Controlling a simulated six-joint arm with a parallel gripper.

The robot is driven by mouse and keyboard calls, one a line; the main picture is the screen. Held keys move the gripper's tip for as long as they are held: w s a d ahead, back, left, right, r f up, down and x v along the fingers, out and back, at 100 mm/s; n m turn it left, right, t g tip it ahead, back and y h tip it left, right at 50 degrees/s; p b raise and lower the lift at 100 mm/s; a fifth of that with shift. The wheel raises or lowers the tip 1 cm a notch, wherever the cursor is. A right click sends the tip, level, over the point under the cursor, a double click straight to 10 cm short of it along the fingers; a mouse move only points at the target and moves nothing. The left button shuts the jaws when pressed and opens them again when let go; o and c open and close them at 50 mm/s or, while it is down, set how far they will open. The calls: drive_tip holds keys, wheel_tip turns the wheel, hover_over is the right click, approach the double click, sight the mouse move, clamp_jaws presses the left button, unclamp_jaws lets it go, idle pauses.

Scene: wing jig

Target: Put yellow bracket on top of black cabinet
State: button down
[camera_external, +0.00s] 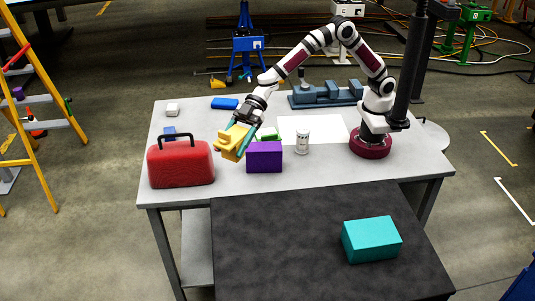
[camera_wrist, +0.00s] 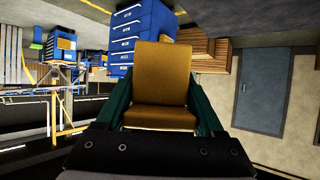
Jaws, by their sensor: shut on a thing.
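The yellow bracket (camera_external: 232,142) is held up above the table, between the red toolbox and the purple box in the picture. My gripper (camera_external: 242,152) is shut on it. In the wrist view the bracket (camera_wrist: 160,85) sits between the two green fingers of my gripper (camera_wrist: 160,105), with its flat plate and a bent lower part showing. The black cabinet (camera_external: 280,245) stands in front of the table, and its dark top is lower right of the bracket in the external view.
A teal box (camera_external: 371,240) lies on the right part of the cabinet top; its left part is bare. On the table are a red toolbox (camera_external: 181,163), a purple box (camera_external: 264,157), a white can (camera_external: 302,142), a white sheet (camera_external: 312,128) and a blue-grey vise (camera_external: 325,94).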

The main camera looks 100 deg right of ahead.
drive_tip(key=s+a+n+g+y, duration=0.15)
drive_tip(key=s+a, duration=0.25)
drive_tip(key=a, duration=0.4)
drive_tip(key=s+a+n+g, duration=0.1)
drive_tip(key=s+a+n, duration=0.1)
drive_tip(key=s+a, duration=0.4)
drive_tip(key=shift+g+y, duration=0.25)
drive_tip(key=s+a+f, duration=0.1)
drive_tip(key=a+f, duration=0.6)
drive_tip(key=f, duration=0.1)
drive_tip(key=s+a+f, duration=0.1)
drive_tip(key=a+f, duration=0.2)
drive_tip(key=a, duration=0.1)
drive_tip(key=shift+s+a+f, duration=0.35)
drive_tip(key=shift+f, duration=0.05)
wheel_tip(320, 180, down, 4)
drive_tip(key=shift+a+f, duration=0.1)
drive_tip(key=shift+a, duration=0.05)
drive_tip(key=shift+f, duration=0.1)
unclamp_jaws()
